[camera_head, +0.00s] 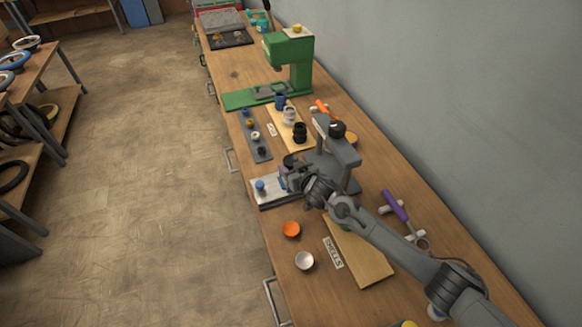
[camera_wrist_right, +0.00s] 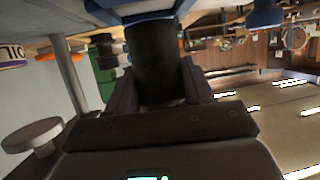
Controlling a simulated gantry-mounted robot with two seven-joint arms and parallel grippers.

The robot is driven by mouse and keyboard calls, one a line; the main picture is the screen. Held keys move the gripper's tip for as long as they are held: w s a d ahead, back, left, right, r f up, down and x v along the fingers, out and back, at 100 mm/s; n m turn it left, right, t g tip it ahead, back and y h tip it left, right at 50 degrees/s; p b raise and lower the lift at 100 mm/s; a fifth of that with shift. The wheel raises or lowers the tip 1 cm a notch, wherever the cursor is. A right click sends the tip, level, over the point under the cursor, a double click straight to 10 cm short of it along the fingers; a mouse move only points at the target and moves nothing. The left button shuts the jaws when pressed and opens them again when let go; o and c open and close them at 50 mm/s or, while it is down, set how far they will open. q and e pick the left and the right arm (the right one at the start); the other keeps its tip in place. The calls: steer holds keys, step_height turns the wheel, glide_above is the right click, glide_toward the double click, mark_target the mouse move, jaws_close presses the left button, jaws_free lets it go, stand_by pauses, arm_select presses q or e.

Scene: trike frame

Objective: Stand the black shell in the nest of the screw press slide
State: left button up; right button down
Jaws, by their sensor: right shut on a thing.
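The black shell (camera_wrist_right: 155,65) is a dark cylinder between the two fingers of my right gripper (camera_wrist_right: 160,85), which is shut on it. In the head view my right gripper (camera_head: 292,178) is over the pale slide plate (camera_head: 272,197), at the front of the grey screw press (camera_head: 338,152), and hides the shell. The wrist view looks upside down. The shell's far end meets or nearly meets a blue rim (camera_wrist_right: 150,17), which looks like the nest; I cannot tell whether it is seated. A blue knob (camera_head: 260,185) stands on the plate's left end. My left gripper is out of view.
An orange cup (camera_head: 291,229) and a white cup (camera_head: 304,260) sit near the front edge, beside the SHELLS board (camera_head: 372,268). A purple-handled tool (camera_head: 394,205) lies at the right. Behind are small parts on a grey strip (camera_head: 262,153) and a green press (camera_head: 290,60).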

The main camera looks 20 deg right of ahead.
steer(key=shift+f+b, duration=0.55)
steer(key=shift+f, duration=0.25)
steer(key=shift+c, duration=1.8)
jaws_free()
steer(key=shift+f, duration=0.15)
steer(key=shift+s+r, duration=0.3)
steer(key=shift+s, duration=0.2)
steer(key=p+v, duration=0.1)
steer(key=v, duration=0.8)
steer(key=shift+s+p, duration=0.35)
steer(key=shift+p, duration=0.05)
steer(key=shift+d+r, duration=0.15)
steer(key=shift+r, duration=0.05)
